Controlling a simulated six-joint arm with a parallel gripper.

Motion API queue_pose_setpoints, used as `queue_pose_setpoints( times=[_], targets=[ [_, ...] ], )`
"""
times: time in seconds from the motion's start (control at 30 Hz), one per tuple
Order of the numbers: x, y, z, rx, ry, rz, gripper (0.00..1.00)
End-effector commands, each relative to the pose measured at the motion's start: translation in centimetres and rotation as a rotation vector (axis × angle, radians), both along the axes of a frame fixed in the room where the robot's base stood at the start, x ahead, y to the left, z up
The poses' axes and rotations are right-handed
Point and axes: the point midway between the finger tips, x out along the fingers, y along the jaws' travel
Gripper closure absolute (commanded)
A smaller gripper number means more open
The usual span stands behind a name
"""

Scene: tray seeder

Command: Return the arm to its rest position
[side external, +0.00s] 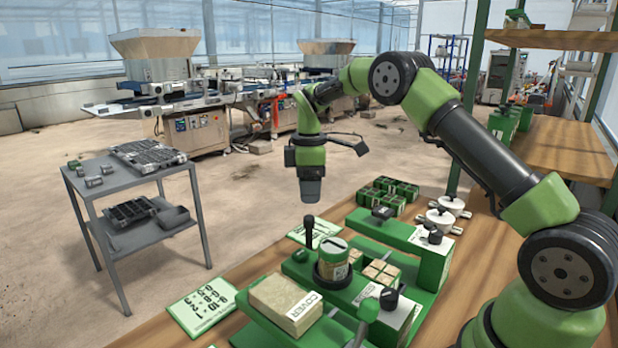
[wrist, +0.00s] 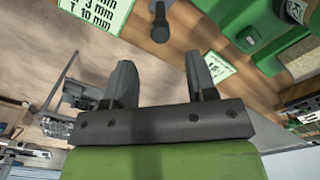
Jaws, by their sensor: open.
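My gripper (side external: 311,192) hangs pointing down above the left edge of the wooden bench, higher than the green seeding station. In the wrist view my gripper (wrist: 162,82) has its two dark fingers spread apart with nothing between them. A black-knobbed post (side external: 309,229) stands below it, and its dark knob also shows in the wrist view (wrist: 160,25). The green station (side external: 300,270) carries a round jar with a green and white lid (side external: 334,255), clear of my gripper.
A tan block labelled COVER (side external: 283,300) and a printed card (side external: 201,303) lie at the front of the bench. Green trays (side external: 388,195) and white pots (side external: 440,217) stand at the back. A grey cart (side external: 90,180) stands left; open air surrounds my gripper.

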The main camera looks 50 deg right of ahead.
Motion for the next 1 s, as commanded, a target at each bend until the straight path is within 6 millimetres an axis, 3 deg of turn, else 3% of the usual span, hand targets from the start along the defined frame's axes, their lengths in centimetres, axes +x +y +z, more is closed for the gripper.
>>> queue_pose_setpoints(
  times=[0.2,0.73,0.87,1.0],
  targets=[
    [0.0,0.0,2.4,-0.001,-0.001,0.0,0.48],
    [-0.1,0.2,3.1,0.0,-0.007,-0.009,0.48],
    [-1.0,1.3,5.7,0.005,-0.052,-0.075,0.48],
    [-3.5,3.6,10.1,0.031,-0.137,-0.217,0.48]
  ],
)
